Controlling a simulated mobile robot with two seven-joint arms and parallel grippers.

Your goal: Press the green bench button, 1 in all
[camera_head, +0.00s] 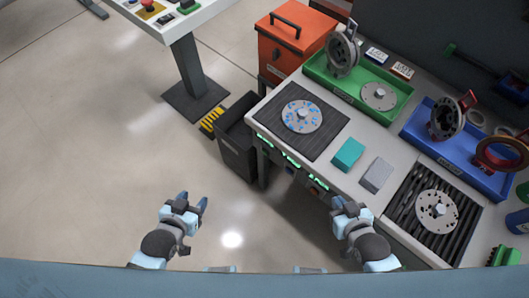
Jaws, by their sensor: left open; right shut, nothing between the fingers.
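The bench (262,118) stands at the right, with green lit markings (291,161) along its front edge. Small round controls sit just below these markings, one bluish (290,171) and one reddish (313,190); I cannot tell for sure which is the green button. My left gripper (193,199) is open and empty over the floor, left of the bench and apart from it. My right gripper (343,205) is shut and empty by the bench's front edge, right of the lit markings; whether it touches the bench cannot be told.
On the bench are a dark mat with a speckled disc (302,116), a teal block (348,154), a grey block (376,175), a green tray (398,109), a blue tray (409,128) and a ribbed dark plate (465,238). A dark bin (237,150) stands left; floor is free between the grippers.

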